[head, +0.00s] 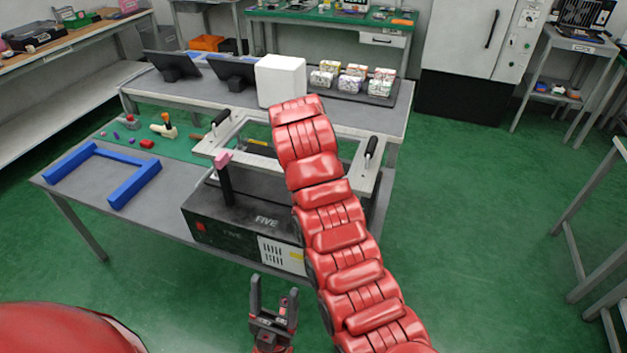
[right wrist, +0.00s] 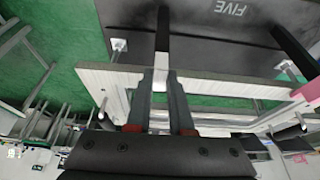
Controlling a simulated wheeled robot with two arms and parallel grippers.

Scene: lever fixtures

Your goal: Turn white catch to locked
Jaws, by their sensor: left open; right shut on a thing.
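The white catch (right wrist: 161,60) shows in the right wrist view as a black bar with a white end, at the front edge of the pale frame (right wrist: 110,82). My right gripper (right wrist: 162,76) is shut on its white end. In the head view my red right arm hides this catch and the right gripper. A similar catch with a pink end (head: 222,159) stands at the front left of the frame, apart from my grippers. My left gripper (head: 274,299) is open and empty, low in the head view, in front of the black box marked FIVE (head: 235,222).
The frame has black handles at its left (head: 220,119) and right (head: 371,147). A blue U-shaped piece (head: 125,175) lies on the grey table at the left. A white box (head: 281,80) stands behind.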

